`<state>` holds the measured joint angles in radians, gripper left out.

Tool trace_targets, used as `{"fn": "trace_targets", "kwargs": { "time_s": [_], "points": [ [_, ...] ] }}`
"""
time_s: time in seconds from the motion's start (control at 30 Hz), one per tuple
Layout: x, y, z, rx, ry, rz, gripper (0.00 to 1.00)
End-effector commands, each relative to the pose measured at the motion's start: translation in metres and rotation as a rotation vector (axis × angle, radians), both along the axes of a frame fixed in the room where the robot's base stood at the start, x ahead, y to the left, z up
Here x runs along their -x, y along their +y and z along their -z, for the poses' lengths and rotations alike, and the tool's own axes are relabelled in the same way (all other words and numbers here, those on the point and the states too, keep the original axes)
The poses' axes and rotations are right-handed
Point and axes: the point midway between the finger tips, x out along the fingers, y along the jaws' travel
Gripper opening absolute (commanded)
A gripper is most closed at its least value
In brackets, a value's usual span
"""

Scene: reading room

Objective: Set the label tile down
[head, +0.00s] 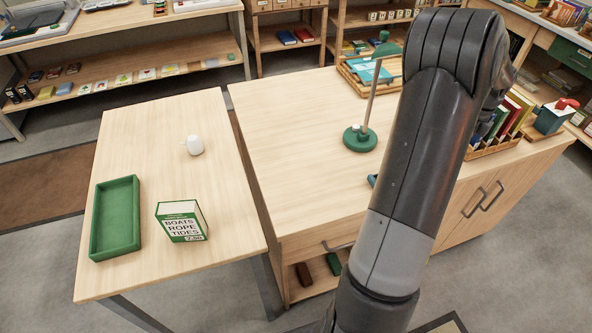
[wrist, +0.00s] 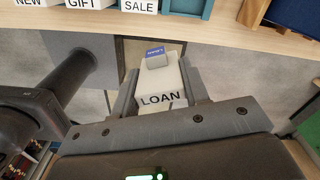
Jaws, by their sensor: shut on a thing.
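The label tile (wrist: 161,99), a white block reading LOAN, is between the fingers of my gripper (wrist: 158,80) in the wrist view. My gripper is shut on it, one finger along each side. A small blue piece with white lettering (wrist: 155,58) shows at the tile's far end; I cannot tell if it touches the tile. Past the fingers is a pale wooden shelf edge (wrist: 230,32), with white blocks reading NEW, GIFT (wrist: 87,4) and SALE (wrist: 139,6) on it. In the head view my gripper and the tile are out of sight.
In the head view, a pale table at left (head: 150,150) holds a green tray (head: 97,218), a BOATS ROPE TIDES box (head: 182,222) and a small white object (head: 194,145). A green-based stand (head: 360,139) is on the middle counter (head: 290,130), whose front left is clear.

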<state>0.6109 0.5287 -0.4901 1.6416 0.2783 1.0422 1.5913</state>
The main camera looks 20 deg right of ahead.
Motion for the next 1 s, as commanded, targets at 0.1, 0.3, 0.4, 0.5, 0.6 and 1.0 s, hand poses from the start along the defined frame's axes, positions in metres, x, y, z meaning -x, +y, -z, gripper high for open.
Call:
{"fn": "trace_targets", "kwargs": {
  "time_s": [0.1, 0.3, 0.4, 0.5, 0.6, 1.0],
  "points": [
    [-0.041, 0.051, 0.004, -0.002, -0.002, -0.271, 0.18],
    [-0.093, 0.135, 0.009, 0.000, -0.002, -0.718, 0.18],
    [-0.113, 0.176, 0.012, -0.001, -0.002, -0.928, 0.18],
    [-0.131, 0.212, 0.014, 0.001, -0.002, -1.117, 0.18],
    [-0.148, 0.245, 0.016, 0.000, -0.001, -1.293, 0.18],
    [-0.209, 0.384, 0.020, 0.001, -0.001, -1.990, 0.18]
  ]
}}
